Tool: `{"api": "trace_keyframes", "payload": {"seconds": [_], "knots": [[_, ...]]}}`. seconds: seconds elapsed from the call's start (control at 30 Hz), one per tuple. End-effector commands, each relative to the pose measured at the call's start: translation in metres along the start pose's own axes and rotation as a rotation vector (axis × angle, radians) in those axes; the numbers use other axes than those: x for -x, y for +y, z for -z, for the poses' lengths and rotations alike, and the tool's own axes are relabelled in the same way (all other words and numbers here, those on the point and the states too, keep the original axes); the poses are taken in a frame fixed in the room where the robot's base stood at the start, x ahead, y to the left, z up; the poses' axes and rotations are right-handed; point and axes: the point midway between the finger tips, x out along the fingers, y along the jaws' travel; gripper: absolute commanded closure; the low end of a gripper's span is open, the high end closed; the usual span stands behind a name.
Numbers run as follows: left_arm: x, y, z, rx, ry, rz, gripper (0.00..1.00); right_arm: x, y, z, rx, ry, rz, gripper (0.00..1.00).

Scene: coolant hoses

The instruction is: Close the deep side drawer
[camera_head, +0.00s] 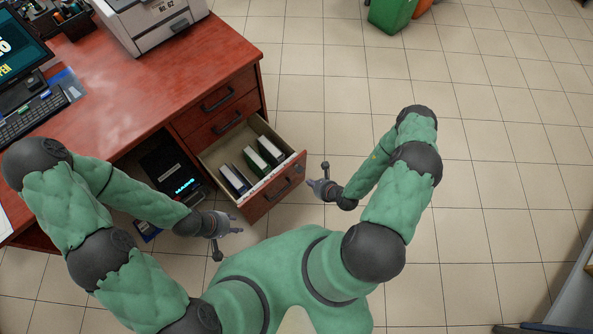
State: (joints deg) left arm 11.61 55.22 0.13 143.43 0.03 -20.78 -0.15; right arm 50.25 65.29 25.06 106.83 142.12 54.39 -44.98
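The deep side drawer (280,190) is the lowest drawer on the right side of the red desk and is pulled out. Several binders (256,161) stand inside it. Its front has a dark handle and a small lock. My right gripper (310,183) is just to the right of the drawer front, pointing left at it. Whether it touches the front is unclear, and its fingers are too small to judge. My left gripper (238,223) is left of and below the drawer's front corner, with its fingers apart and nothing between them.
Two upper drawers (215,98) of the red desk (130,95) are shut. A printer (155,20) and keyboard (35,115) sit on top. A dark computer case (172,172) stands under the desk, left of the open drawer. A green bin (391,14) is at the back.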

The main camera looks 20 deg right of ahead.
Motion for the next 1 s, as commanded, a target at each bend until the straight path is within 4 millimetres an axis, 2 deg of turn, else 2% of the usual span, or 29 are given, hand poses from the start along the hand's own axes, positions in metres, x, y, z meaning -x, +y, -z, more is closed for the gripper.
{"api": "trace_keyframes", "payload": {"seconds": [0.17,0.6,0.8,1.0], "knots": [[-0.011,-0.004,0.000,0.000,-0.001,0.000,0.60,-0.024,0.002,0.001,0.004,-0.001,-0.004,1.00],[-0.042,-0.015,0.001,0.000,-0.001,0.000,0.60,-0.104,0.002,-0.001,0.004,-0.002,-0.006,1.00],[-0.049,-0.018,0.002,0.000,0.000,0.000,0.60,-0.119,0.002,-0.021,0.004,-0.002,-0.005,1.00],[-0.052,-0.018,0.002,0.000,0.000,0.000,0.60,-0.125,0.002,-0.028,0.001,0.000,-0.005,1.00]]}}
